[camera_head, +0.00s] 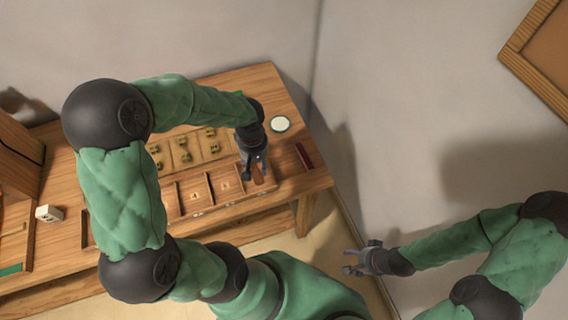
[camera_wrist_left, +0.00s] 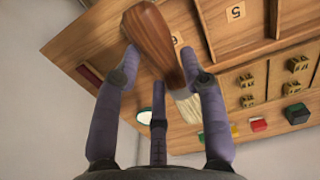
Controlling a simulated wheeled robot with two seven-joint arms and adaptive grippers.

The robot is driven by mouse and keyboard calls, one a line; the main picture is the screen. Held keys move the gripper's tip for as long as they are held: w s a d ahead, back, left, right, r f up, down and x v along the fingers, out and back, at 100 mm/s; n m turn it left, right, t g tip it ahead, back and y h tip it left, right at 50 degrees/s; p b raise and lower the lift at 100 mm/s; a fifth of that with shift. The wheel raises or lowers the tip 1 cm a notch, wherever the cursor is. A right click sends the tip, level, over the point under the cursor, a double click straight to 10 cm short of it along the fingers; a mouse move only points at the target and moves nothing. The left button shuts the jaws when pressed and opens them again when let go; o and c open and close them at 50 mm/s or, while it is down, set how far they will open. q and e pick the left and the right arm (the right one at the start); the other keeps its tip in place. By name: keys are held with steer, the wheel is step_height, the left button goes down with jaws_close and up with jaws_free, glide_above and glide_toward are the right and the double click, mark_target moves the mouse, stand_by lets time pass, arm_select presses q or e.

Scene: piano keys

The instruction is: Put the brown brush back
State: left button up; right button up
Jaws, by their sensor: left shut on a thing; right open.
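The brown brush (camera_wrist_left: 148,35) has a wide wooden handle and pale bristles. In the left wrist view it lies between the fingers of my left gripper (camera_wrist_left: 162,75), which is shut on it. In the head view my left gripper (camera_head: 254,172) is over the right part of the wooden tray, and a small part of the brush (camera_head: 259,180) shows under the fingers. A numbered compartment lies behind the brush in the wrist view. I cannot tell whether the brush touches the tray. My right gripper (camera_head: 356,262) is open and empty, off the table to the right.
The tray on the wooden table (camera_head: 277,92) has numbered compartments and sections with several small brass-coloured pieces (camera_head: 185,156). A round white-topped item (camera_head: 280,124) and a dark red bar (camera_head: 304,156) lie to the right. A white block (camera_head: 49,213) is at the left.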

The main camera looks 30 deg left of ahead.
arm_select(q)
steer(key=w+d+f, duration=0.3)
steer(key=w, duration=0.2)
steer(key=b, duration=0.2)
glide_above(286, 170)
step_height(286, 170, down, 5)
steer(key=shift+s+a+f, duration=0.1)
steer(key=shift+a+f, duration=0.05)
steer(key=shift+f, duration=0.2)
steer(key=shift+w+f+b, duration=0.2)
steer(key=shift+f+b, duration=0.45)
steer(key=shift+f, duration=0.9)
steer(key=shift+f, duration=0.1)
steer(key=o, duration=1.1)
